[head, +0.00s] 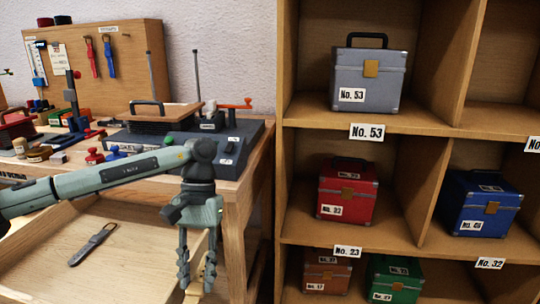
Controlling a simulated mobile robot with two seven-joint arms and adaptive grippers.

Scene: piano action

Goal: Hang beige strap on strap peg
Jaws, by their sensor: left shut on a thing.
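My left gripper (197,274) points down in front of the workbench's right side, over the edge of the open drawer. It is shut on a narrow beige strap (200,279), mostly hidden by the fingers. A red strap (91,57) and a blue strap (109,57) hang side by side on the upright wooden board (140,58), under a small label. A small dark peg (125,36) shows to the right of the blue strap, apparently bare. My right gripper is out of view.
A dark grey strap (93,245) lies in the open drawer (50,262). The benchtop is crowded with tools, two thin upright rods and a dark sloped block (240,140). A wooden shelf (310,125) with several labelled cases stands close on the right.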

